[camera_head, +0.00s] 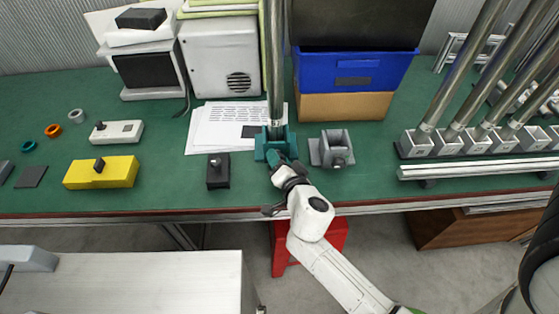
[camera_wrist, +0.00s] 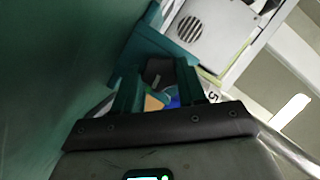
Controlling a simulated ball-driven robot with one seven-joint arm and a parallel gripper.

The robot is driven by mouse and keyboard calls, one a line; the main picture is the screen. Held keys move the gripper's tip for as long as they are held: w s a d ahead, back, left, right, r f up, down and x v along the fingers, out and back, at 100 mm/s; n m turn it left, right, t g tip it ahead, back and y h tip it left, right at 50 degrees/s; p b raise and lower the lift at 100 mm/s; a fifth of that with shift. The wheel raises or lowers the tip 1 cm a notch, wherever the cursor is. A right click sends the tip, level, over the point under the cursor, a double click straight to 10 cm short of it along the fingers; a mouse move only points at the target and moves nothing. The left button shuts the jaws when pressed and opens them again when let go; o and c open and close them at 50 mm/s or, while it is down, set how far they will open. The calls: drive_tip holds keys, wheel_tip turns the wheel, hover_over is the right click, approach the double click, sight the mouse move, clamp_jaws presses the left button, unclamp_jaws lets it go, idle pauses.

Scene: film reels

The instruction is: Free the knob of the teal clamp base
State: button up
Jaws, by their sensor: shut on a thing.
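The teal clamp base (camera_head: 262,147) stands near the middle of the green table, with a tall metal pole (camera_head: 275,75) upright in it. My gripper (camera_head: 282,164) is at the front side of this base. In the wrist view the teal base (camera_wrist: 165,48) lies just beyond my fingers. A dark knob (camera_wrist: 157,67) shows between the teal fingers of my gripper (camera_wrist: 158,76), which are shut on it. In the head view the knob is hidden by my gripper. I cannot tell the knob's turn angle.
A grey clamp base (camera_head: 337,149) stands close on the right, and a black block (camera_head: 218,171) on the left. White papers (camera_head: 213,126) lie behind. A blue bin (camera_head: 350,70) is at the back. More poles in grey bases (camera_head: 418,144) stand at the right.

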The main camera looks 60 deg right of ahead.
drive_tip(key=n+g, duration=0.1)
drive_tip(key=n, duration=0.1)
drive_tip(key=shift+w+a+n+g+h, duration=0.1)
drive_tip(key=shift+n+g+h, duration=0.2)
drive_tip(key=shift+n, duration=0.1)
drive_tip(key=n+g+h+b, duration=0.1)
drive_tip(key=n, duration=0.1)
drive_tip(key=shift+w+n, duration=0.1)
drive_tip(key=shift+n, duration=0.2)
drive_tip(key=n+g+h+b, duration=0.1)
drive_tip(key=n+g, duration=0.1)
drive_tip(key=n, duration=0.1)
drive_tip(key=shift+w+a, duration=0.15)
drive_tip(key=n+g+h+b, duration=0.1)
drive_tip(key=n, duration=0.1)
drive_tip(key=shift+n+h, duration=0.3)
drive_tip(key=n+g+h, duration=0.1)
drive_tip(key=n, duration=0.1)
drive_tip(key=n+h+b, duration=0.1)
drive_tip(key=n, duration=0.1)
drive_tip(key=shift+w+a+f+g, duration=0.15)
drive_tip(key=shift+f+g, duration=0.05)
drive_tip(key=shift+g, duration=0.2)
drive_tip(key=n+h+b, duration=0.1)
drive_tip(key=n+h, duration=0.1)
drive_tip(key=n, duration=0.1)
drive_tip(key=shift+n, duration=0.4)
drive_tip(key=shift+w, duration=0.1)
